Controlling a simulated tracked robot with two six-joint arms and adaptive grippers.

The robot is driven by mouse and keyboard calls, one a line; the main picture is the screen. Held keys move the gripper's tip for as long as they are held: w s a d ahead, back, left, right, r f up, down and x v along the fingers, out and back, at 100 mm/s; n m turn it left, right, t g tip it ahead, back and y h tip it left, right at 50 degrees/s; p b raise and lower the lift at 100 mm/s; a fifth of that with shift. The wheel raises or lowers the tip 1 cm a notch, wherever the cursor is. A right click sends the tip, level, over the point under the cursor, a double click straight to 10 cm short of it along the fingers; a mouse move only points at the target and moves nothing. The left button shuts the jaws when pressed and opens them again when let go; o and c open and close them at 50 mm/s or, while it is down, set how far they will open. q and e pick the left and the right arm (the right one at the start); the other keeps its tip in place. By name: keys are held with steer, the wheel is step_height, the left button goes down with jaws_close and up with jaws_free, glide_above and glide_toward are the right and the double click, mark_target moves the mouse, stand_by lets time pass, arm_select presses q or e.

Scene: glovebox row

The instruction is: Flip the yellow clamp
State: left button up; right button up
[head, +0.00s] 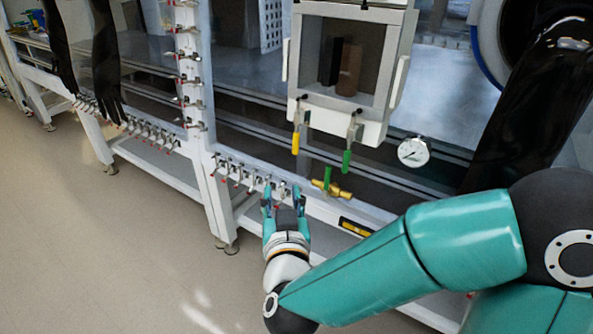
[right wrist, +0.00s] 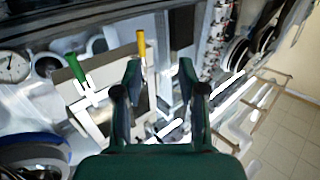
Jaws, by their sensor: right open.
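The yellow clamp (head: 295,143) has a yellow handle that hangs down at the lower left corner of the small box door in the head view. In the right wrist view the yellow handle (right wrist: 141,42) shows just beyond the left fingertip. My right gripper (head: 283,193) is open and empty, below and slightly left of the clamp in the head view, apart from it. It also shows in the right wrist view (right wrist: 159,68), with a wide gap between its fingers. My left gripper is not in view.
A green-handled clamp (head: 347,160) hangs right of the yellow one. A brass valve with a green lever (head: 328,179) sits close right of my gripper. A gauge (head: 412,152) is farther right. Several small clamps (head: 238,174) line the frame's edge. The floor at left is clear.

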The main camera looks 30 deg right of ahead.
mark_target(295, 146)
steer(key=shift+m+h, duration=0.6)
steer(key=shift+h, duration=0.2)
steer(key=p+x, duration=0.3)
steer(key=x, duration=0.2)
steer(key=s+d+r+p+x, duration=0.1)
steer(key=p+x, duration=0.2)
steer(key=x, duration=0.2)
steer(key=d+p+x, duration=0.1)
steer(key=p+x, duration=0.2)
steer(key=x, duration=0.3)
steer(key=shift+s+d+r, duration=0.1)
steer(key=shift+s+r, duration=0.05)
steer(key=shift+s, duration=0.05)
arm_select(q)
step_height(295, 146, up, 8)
arm_select(e)
jaws_close()
